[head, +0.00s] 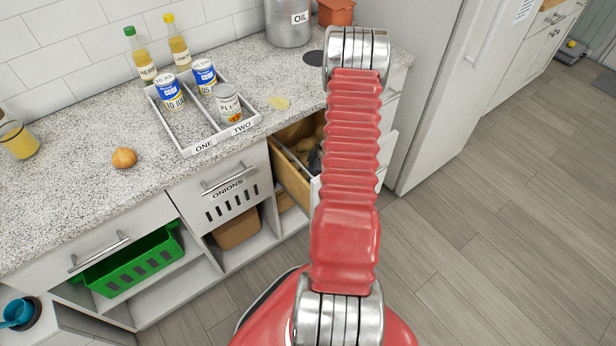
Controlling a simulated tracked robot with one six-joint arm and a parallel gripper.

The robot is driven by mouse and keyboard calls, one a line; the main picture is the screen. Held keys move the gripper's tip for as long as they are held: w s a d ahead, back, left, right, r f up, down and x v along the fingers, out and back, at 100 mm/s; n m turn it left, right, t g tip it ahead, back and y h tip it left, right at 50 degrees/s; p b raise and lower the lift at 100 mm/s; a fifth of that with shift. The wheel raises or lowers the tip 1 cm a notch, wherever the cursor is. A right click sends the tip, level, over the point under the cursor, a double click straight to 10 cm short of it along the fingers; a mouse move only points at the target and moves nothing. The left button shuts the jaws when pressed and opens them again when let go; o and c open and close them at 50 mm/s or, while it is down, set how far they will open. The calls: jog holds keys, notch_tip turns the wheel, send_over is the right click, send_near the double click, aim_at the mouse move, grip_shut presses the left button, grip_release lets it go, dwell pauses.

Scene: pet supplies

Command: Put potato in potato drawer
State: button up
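An open drawer (292,182) with wooden sides is pulled out under the counter, right of the drawer labelled ONIONS. My arm covers its right part, so any label on its front cannot be read. Brownish shapes (305,135) show inside at the back; they may be potatoes, but I cannot tell. A grey shape (313,158) in the drawer beside my arm may be part of my gripper. The fingers are hidden behind my arm, so their state and anything held cannot be seen. A round brown onion-like item (124,158) lies on the counter at left.
A divided tray (200,147) marked ONE and TWO holds several cans. Two bottles (140,62) and an OIL pot (289,24) stand behind. The ONIONS drawer (222,190) is shut. A green basket (135,262) sits low left. A white fridge (445,90) stands right; floor there is clear.

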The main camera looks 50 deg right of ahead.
jog(key=o, duration=1)
jog(key=shift+r, duration=0.45)
jog(key=v, duration=1.2)
jog(key=shift+r, duration=0.2)
